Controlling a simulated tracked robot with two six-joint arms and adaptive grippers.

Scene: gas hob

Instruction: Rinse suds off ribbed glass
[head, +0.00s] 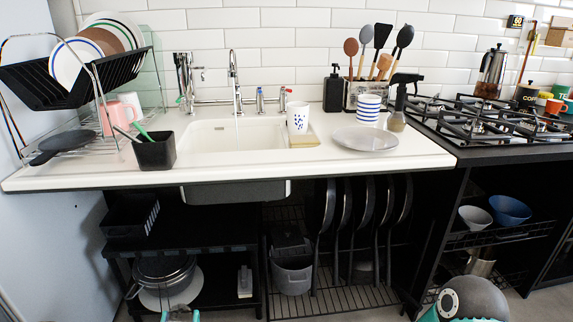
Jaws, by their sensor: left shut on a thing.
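My left gripper (180,315) shows only as a small teal-edged part at the bottom edge of the head view, low in front of the under-counter shelves. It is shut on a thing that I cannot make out. I cannot pick out a ribbed glass or any suds. The sink basin (232,135) is set in the white counter, well above my left gripper in the picture. My right gripper is out of view; only a grey rounded part of my arm shows at the bottom right.
A dish rack (100,70) and a black caddy (155,152) stand left of the sink. A spotted cup (297,118), a striped cup (368,107), a grey plate (364,139) and a spray bottle (398,105) stand right. The hob (480,122) lies beyond. The counter's front strip is clear.

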